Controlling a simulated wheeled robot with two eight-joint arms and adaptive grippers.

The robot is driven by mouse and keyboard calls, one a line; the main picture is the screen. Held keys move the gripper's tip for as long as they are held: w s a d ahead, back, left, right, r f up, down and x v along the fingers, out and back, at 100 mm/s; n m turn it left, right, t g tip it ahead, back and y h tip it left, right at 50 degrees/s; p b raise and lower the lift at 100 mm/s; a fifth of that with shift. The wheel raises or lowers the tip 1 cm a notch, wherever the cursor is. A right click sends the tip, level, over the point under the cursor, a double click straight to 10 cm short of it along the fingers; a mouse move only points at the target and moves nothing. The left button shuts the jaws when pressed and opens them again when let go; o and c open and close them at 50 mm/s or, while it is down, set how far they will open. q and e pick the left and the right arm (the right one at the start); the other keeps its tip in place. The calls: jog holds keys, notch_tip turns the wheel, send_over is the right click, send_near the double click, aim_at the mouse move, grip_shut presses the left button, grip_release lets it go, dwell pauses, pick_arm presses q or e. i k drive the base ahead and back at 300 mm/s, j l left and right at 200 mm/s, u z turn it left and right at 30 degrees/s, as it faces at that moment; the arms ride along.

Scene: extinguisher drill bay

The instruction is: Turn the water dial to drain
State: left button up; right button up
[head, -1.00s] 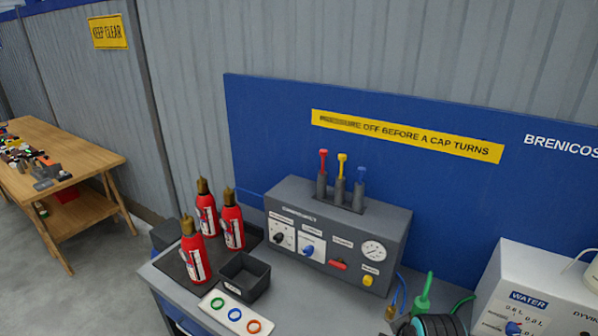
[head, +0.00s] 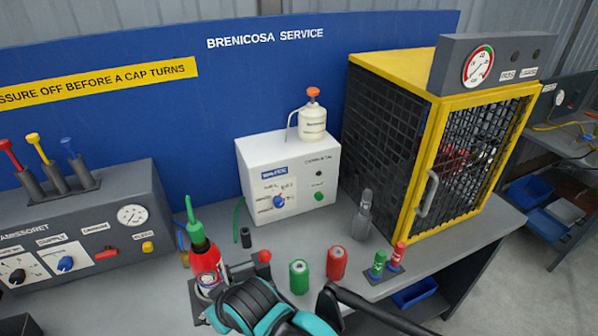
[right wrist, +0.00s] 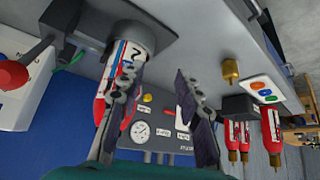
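The white water box (head: 315,165) stands on the bench against the blue board in the head view. Its front carries the water dial (head: 279,201), a blue knob on a white plate under a blue label. The plate's small lettering and the knob's pointing are too small to read. My right arm's wrist (head: 262,305) is low in the head view, in front of and below the box, apart from the dial; its fingers are mostly hidden there. In the right wrist view my right gripper (right wrist: 158,115) has its fingers spread with nothing held between them. My left gripper is in neither current view.
A red extinguisher (head: 207,268) with a green top stands close left of my right wrist. A green can (head: 299,277) and a red can (head: 336,263) stand before the box. A yellow-framed cage (head: 425,170) is to its right, and a grey panel (head: 90,225) to its left.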

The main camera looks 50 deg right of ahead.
aim_at(278, 203)
jog(key=z, duration=1.6)
jog(key=k+l+u, duration=0.2)
jog(key=l, duration=0.2)
jog(key=l+u, duration=0.15)
jog(key=l, duration=0.2)
jog(key=k+l+u, duration=0.2)
jog(key=l, duration=0.15)
jog(key=l+u, duration=0.15)
jog(key=l, duration=0.2)
jog(key=i, duration=0.4)
